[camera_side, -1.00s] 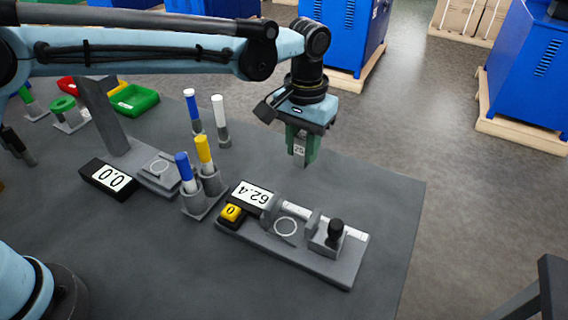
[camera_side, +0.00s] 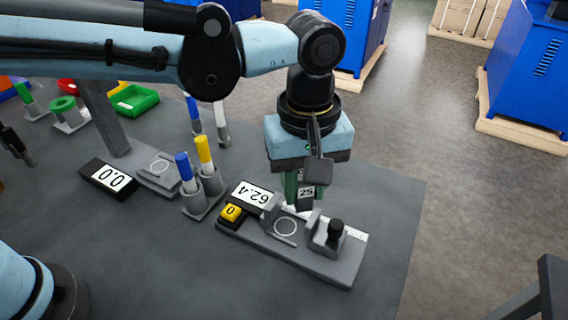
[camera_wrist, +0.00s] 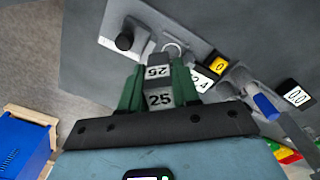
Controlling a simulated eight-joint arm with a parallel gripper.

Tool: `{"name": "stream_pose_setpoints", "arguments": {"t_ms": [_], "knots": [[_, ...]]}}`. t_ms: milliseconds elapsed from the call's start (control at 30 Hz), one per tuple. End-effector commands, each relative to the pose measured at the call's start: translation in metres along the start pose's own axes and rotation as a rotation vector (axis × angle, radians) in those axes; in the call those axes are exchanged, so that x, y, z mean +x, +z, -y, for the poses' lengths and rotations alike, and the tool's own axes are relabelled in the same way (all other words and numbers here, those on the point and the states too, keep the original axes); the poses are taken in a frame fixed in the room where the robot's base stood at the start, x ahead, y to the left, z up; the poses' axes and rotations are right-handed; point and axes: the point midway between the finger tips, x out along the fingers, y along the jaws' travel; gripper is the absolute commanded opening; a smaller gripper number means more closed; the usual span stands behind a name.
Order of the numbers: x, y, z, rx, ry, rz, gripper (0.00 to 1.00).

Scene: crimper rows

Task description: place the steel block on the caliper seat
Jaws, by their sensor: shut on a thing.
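The steel block (camera_side: 306,194), grey with a "25" label, is held between the green fingers of my gripper (camera_side: 297,190). The wrist view shows the block (camera_wrist: 159,84) between both fingers (camera_wrist: 158,90), with "25" on two faces. The caliper (camera_side: 290,252) lies on the table with a "62.4" display. Its seat, marked by a white ring (camera_side: 286,227), sits between the jaws and also shows in the wrist view (camera_wrist: 174,48). My gripper is above and slightly behind the seat in the side view. The block appears apart from the seat, though the exact gap is hard to tell.
A holder (camera_side: 203,190) with blue and yellow markers stands left of the caliper. A gauge stand with a "0.0" display (camera_side: 109,178) is farther left. Green bin (camera_side: 134,100) and other coloured bins lie at the back left. The table (camera_side: 120,250) is clear in front.

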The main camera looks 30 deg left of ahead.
Motion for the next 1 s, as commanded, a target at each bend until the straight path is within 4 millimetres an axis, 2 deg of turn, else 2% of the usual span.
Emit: {"name": "stream_pose_setpoints", "arguments": {"t_ms": [300, 500, 633, 800, 1000], "knots": [[-0.005, 0.044, 0.029, -0.480, 0.000, 0.000, 0.00], [-0.006, 0.062, 0.045, -0.727, 0.000, 0.000, 0.00], [-0.006, 0.069, 0.051, -0.823, 0.000, 0.000, 0.00], [-0.002, 0.065, 0.052, -0.875, 0.000, 0.000, 0.00], [0.019, 0.030, 0.040, -0.883, 0.000, 0.000, 0.00]]}}
